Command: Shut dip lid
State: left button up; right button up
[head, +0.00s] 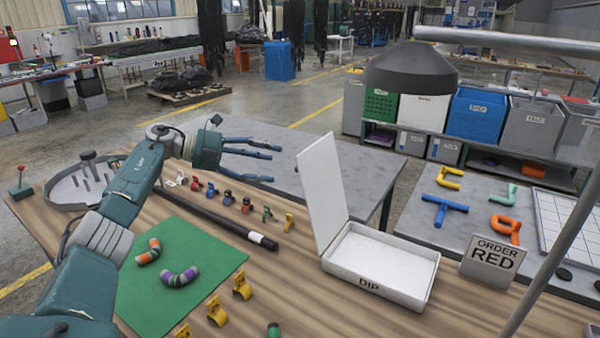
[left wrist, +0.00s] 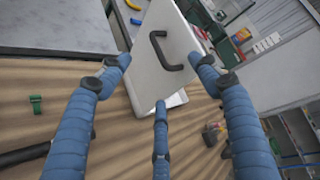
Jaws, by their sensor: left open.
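The white box labelled DIP (head: 390,296) stands on the wooden table, open at the top and seemingly empty. Its white lid (head: 322,190) stands up along the left edge, leaning slightly left. In the left wrist view the lid (left wrist: 150,75) shows its outer face with a black handle (left wrist: 172,52). My left gripper (head: 272,160) is open and empty, left of the lid and apart from it in the head view. Its blue fingers (left wrist: 160,78) spread around the view of the lid. My right gripper is not in view.
A green mat (head: 200,255) with two striped hose pieces lies at left. A black rod (head: 215,215) and a row of small coloured clamps lie between mat and lid. An ORDER RED sign (head: 492,258) stands right of the box. A metal pole (head: 560,250) crosses the right side.

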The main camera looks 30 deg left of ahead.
pick_arm(q)
jog(key=shift+b+x, duration=0.3)
jog(key=shift+x, duration=4.55)
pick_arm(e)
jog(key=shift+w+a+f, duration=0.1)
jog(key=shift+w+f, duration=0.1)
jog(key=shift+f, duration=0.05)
pick_arm(q)
jog(key=shift+s+d+r, duration=0.1)
grip_shut()
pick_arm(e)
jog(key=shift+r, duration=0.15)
